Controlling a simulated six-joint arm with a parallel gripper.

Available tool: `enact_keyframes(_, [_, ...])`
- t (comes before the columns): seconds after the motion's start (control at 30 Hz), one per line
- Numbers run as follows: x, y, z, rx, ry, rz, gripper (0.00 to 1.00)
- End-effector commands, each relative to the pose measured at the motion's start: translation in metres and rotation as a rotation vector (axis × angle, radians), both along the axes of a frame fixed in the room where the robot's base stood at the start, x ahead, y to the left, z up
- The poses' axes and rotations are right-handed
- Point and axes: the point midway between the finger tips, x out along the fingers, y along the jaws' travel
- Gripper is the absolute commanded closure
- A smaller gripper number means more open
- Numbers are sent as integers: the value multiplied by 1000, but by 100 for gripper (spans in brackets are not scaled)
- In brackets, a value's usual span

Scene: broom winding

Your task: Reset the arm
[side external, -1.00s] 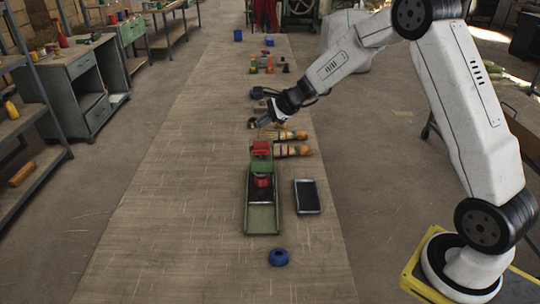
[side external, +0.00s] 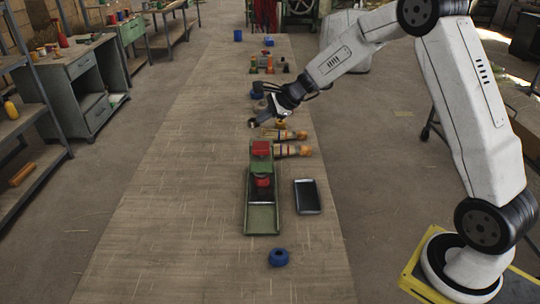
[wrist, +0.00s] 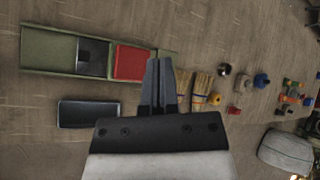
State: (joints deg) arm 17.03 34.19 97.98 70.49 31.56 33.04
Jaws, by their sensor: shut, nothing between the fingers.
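My gripper (side external: 254,123) is shut and empty above the long table (side external: 150,230), close to the two brooms. In the wrist view its fingers (wrist: 158,62) are together and point over the table. The upper broom (side external: 283,134) and lower broom (side external: 293,150) lie side by side just below the gripper in the side view. Their bristles (wrist: 201,83) show partly behind the fingers in the wrist view. The green winding tray (side external: 262,219) with a red block (side external: 261,148) stands nearer the camera, apart from my gripper.
A dark flat tray (side external: 307,197) lies right of the green tray. A blue ring (side external: 278,257) lies at the near end. Several small coloured items (side external: 269,66) stand farther along the table. The table's left side is clear.

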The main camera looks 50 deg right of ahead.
Motion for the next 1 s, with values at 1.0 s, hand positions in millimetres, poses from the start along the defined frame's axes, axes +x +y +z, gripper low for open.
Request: enact_keyframes(1.0, [-246, 81, -33, -961, 40, 1372, 100])
